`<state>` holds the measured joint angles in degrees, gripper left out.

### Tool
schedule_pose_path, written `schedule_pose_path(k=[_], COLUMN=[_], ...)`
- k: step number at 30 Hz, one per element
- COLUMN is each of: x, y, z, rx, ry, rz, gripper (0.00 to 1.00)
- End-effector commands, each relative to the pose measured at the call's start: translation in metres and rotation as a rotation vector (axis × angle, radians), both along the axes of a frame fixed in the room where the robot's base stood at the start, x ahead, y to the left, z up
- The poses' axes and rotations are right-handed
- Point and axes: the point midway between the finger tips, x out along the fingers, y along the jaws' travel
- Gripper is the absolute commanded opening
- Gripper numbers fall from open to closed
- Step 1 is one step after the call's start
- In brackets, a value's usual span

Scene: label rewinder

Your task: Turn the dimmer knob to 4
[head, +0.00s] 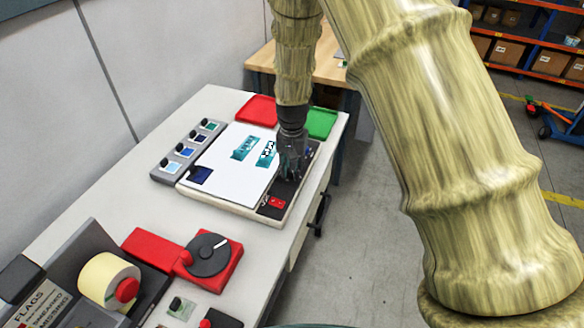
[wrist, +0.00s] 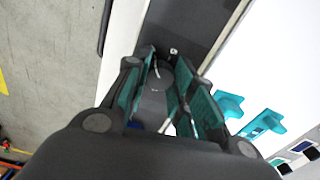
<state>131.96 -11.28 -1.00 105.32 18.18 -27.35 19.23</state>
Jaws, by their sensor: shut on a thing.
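A white light panel (head: 232,164) lies on the white table with a dark control strip (head: 283,190) along its right side. My gripper (head: 291,172) points down at this strip. In the wrist view the dark strip (wrist: 190,27) runs under my gripper (wrist: 160,85). Its teal-padded fingers are closed around a dark grey round knob (wrist: 153,103), which I take to be the dimmer knob. Pale marks show on the strip beside it. The fingers hide much of the knob, and I cannot read its setting. In the head view the gripper hides the knob.
A red switch (head: 276,203) sits on the strip's near end. Teal cut-outs (head: 245,148) lie on the panel. A grey holder (head: 184,150) with swatches stands left; red (head: 259,110) and green (head: 322,122) trays stand behind. A red unit with a black dial (head: 208,254) stands nearer.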

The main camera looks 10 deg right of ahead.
Motion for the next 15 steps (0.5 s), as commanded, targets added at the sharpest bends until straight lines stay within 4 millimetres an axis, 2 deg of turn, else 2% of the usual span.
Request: schedule_pose_path(k=[2,3,6,7,15], x=[0.0001,0.0001,0.0000,0.0000,0.0000], y=[0.0000,0.0000,0.0001,0.0001,0.0001], z=[0.0003,0.0003,0.0002,0.0002,0.0001], rx=[0.000,0.000,0.000,0.000,0.000], ry=[0.000,0.000,0.000,0.000,0.000], rz=[0.000,0.000,0.000,0.001,0.001], gripper=[0.01,0.27,0.45,0.48,0.48])
